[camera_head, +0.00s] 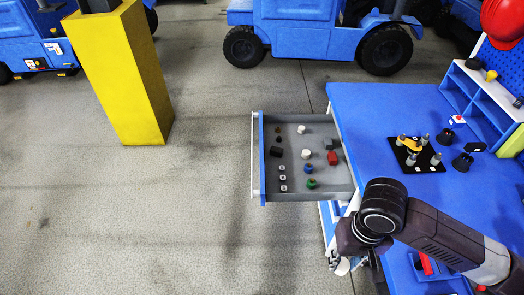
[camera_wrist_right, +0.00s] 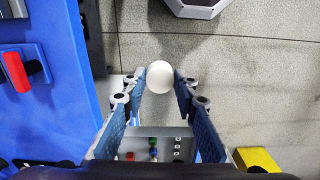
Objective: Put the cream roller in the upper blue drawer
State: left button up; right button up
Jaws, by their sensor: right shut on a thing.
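The cream roller (camera_wrist_right: 159,76) shows as a pale round end between the fingertips of my right gripper (camera_wrist_right: 160,88), which is shut on it. In the head view the right wrist covers most of that gripper, beside the bench's left side and nearer than the drawer. The upper blue drawer (camera_head: 257,180) is pulled out to the left from the bench; its grey inside holds several small white, black, red, blue and green parts. It also shows low in the right wrist view (camera_wrist_right: 188,132), between the fingers. The roller is held outside the drawer. My left gripper is out of view.
The blue bench top (camera_head: 375,105) carries a black plate (camera_head: 425,166) with grey pegs and a yellow part, and dark knobs. A blue tray with a red block (camera_head: 425,264) lies near my right arm. A yellow post (camera_head: 120,75) stands left; the floor between is clear.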

aim_at(303, 144)
jog(key=i+u, duration=0.5)
jog(key=i+l+u, duration=0.15)
jog(key=i+u, duration=0.35)
jog(key=i+l, duration=0.15)
jog(key=i, duration=0.35)
jog(key=i+l, duration=0.15)
jog(key=i, duration=0.4)
jog(key=i+l, duration=0.2)
jog(key=i, duration=0.3)
jog(key=i+z, duration=0.15)
jog(key=z, duration=0.35)
jog(key=i+z, duration=0.15)
jog(key=z, duration=0.35)
jog(key=i+j+z, duration=0.1)
jog(key=z, duration=1.7)
